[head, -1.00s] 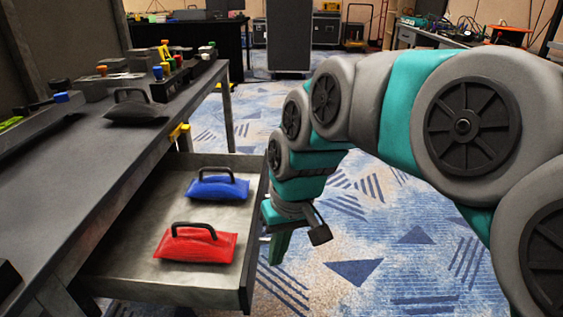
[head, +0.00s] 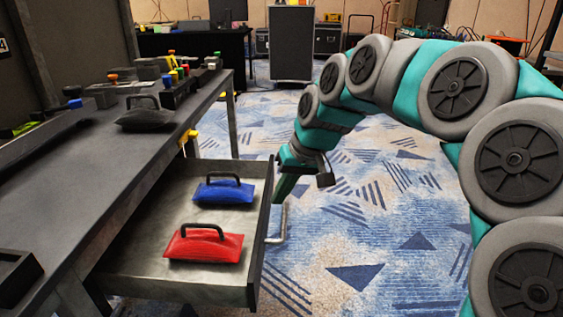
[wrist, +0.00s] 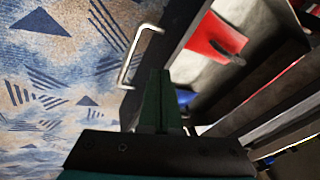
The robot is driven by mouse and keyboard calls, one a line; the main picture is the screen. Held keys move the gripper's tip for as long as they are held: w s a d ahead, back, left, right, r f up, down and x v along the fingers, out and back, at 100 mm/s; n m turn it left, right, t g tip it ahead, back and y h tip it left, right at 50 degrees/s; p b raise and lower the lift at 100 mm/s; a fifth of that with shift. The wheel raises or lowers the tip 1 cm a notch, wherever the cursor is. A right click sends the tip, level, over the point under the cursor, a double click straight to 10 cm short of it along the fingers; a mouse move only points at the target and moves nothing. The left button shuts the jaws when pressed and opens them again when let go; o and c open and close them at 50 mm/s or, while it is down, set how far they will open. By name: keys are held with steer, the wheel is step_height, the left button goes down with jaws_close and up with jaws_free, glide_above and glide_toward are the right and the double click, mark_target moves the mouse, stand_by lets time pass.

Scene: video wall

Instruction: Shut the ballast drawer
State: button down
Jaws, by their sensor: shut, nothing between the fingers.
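The ballast drawer (head: 150,278) stands pulled out from under the bench, its grey front edge facing right. A red ballast bag (head: 204,246) and a blue ballast bag (head: 222,191) with black handles lie inside it. The drawer's metal bar handle (head: 281,226) juts from its front; it also shows in the wrist view (wrist: 131,58). My gripper (head: 281,197) points down just outside the drawer front, beyond the handle in the head view. In the wrist view its green fingers (wrist: 161,80) are together and empty, beside the handle. Whether they touch the drawer front I cannot tell.
The bench top (head: 85,180) carries a dark bag (head: 145,115) and small coloured-capped items near its far end. A dark case (head: 291,42) stands on the floor behind. The patterned carpet (head: 370,230) right of the drawer is clear.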

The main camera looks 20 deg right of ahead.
steer(key=w+d+r+m+t, duration=0.3)
steer(key=w+d, duration=1)
steer(key=w, duration=0.2)
steer(key=w+a+f+p, duration=0.1)
steer(key=w+a+f, duration=0.5)
steer(key=a+f, duration=0.1)
steer(key=shift+a+f, duration=0.15)
steer(key=shift+f, duration=0.35)
steer(key=p, duration=0.4)
glide_toward(198, 159)
steer(key=a+f, duration=0.1)
steer(key=s+f, duration=0.1)
steer(key=f, duration=0.1)
steer(key=a+f, duration=0.1)
steer(key=shift+s+a+f, duration=0.2)
steer(key=shift+a+f, duration=0.1)
steer(key=shift+f, duration=0.05)
steer(key=shift+d+b, duration=0.1)
steer(key=shift+b, duration=0.2)
